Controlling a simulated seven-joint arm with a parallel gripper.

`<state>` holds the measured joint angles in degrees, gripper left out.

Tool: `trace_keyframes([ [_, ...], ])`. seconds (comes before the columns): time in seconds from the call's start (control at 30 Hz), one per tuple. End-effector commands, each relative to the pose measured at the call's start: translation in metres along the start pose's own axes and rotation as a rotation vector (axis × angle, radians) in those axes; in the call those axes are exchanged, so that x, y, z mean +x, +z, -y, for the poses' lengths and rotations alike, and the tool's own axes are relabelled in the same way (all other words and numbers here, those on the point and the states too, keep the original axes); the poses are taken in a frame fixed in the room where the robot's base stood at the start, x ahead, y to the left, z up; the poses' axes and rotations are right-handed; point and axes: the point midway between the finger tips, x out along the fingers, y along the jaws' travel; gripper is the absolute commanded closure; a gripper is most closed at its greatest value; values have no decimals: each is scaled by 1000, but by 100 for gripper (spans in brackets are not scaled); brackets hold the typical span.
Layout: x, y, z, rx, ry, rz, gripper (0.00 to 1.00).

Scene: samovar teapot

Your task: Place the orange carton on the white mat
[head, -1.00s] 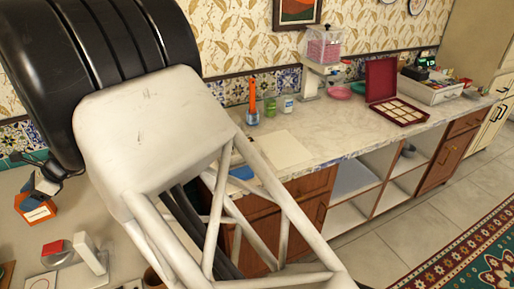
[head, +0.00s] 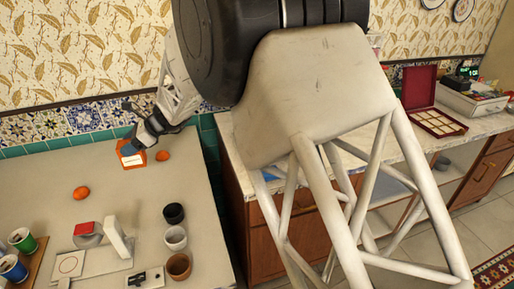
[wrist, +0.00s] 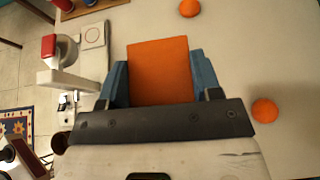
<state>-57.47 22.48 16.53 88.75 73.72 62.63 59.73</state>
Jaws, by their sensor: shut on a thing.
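The orange carton (head: 133,158), with a white label, is at the far end of the left table in the head view. My gripper (head: 142,148) is shut on it there. In the wrist view the carton (wrist: 160,68) sits between the two blue fingers of my gripper (wrist: 160,85), one on each side. I cannot tell whether the carton touches the table or is slightly raised. A pale flat sheet that may be the white mat lay on the right counter in the earlier head view. My arm now hides that spot.
Two oranges (head: 81,193) (head: 163,155) lie near the carton. Black, white and brown cups (head: 177,240), a white device with a red top (head: 118,240) and coloured cups (head: 20,240) stand nearer. A gap separates the table from the right counter (head: 450,118), which holds an open red box (head: 432,120).

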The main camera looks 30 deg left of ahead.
Motion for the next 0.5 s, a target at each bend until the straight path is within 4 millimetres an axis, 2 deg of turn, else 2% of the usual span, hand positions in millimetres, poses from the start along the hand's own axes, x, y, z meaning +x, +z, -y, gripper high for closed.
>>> trace_keyframes([
  [0.03,-16,-8,4,9,-17,0,71],
  [0.5,-142,-76,18,86,-157,1,71],
])
